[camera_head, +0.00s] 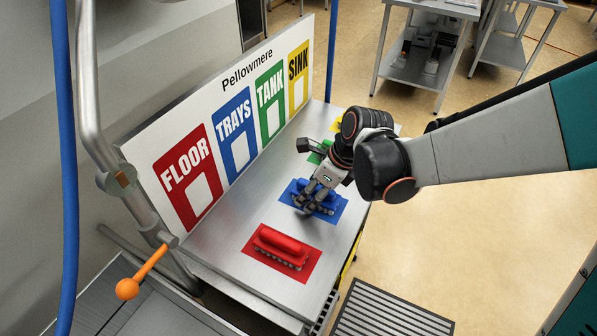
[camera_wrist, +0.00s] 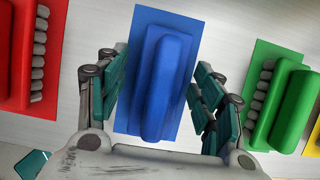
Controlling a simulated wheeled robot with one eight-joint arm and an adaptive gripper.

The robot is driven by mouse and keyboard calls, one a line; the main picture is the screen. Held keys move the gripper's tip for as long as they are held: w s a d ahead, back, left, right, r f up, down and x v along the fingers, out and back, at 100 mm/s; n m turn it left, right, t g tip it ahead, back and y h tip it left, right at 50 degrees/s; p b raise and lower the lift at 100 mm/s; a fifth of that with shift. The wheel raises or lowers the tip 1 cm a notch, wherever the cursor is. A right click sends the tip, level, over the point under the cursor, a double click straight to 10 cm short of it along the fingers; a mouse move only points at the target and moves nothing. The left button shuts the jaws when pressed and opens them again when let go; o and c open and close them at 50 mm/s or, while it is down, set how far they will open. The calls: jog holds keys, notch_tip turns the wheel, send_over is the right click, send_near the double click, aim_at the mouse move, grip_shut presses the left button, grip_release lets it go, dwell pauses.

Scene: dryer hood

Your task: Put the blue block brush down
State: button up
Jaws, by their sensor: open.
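The blue block brush (camera_wrist: 165,85) rests on the blue mat (camera_wrist: 148,18) on the steel table. In the head view the brush (camera_head: 325,197) is partly hidden by my gripper (camera_head: 314,200). My gripper is low over the brush. In the wrist view its two fingers stand open on either side of the brush (camera_wrist: 160,100), with a gap to the blue handle on both sides. The brush handle points roughly along the view, slightly tilted. The blue mat also shows in the head view (camera_head: 340,206) around the brush.
A red brush (camera_head: 280,246) lies on a red mat (camera_head: 250,250) in front. A green brush (camera_wrist: 298,110) sits on the other side, partly hidden in the head view. A sign board (camera_head: 150,150) with FLOOR, TRAYS, TANK and SINK stands along the table's back. An orange-knobbed lever (camera_head: 127,289) is at lower left.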

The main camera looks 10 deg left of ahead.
jog(key=a+p+v, duration=0.1)
jog(key=p+v, duration=0.9)
jog(key=v, duration=0.4)
jog(key=shift+r, duration=0.35)
jog(key=shift+w+d, duration=0.1)
jog(key=shift+w, duration=0.05)
jog(key=s+d+r+n+t+h+b, duration=0.2)
jog(key=s+d+n, duration=0.3)
jog(key=d+n, duration=0.4)
jog(key=s+d+r+n+t+h+b, duration=0.2)
jog(key=s+d+n, duration=0.4)
jog(key=d+n, duration=0.4)
jog(key=n+t+b, duration=0.1)
jog(key=n+b, duration=0.1)
jog(key=shift+s+d+n+t+b, duration=0.3)
jog(key=shift+n+t+b, duration=0.1)
jog(key=shift+o, duration=0.5)
jog(key=shift+r, duration=0.1)
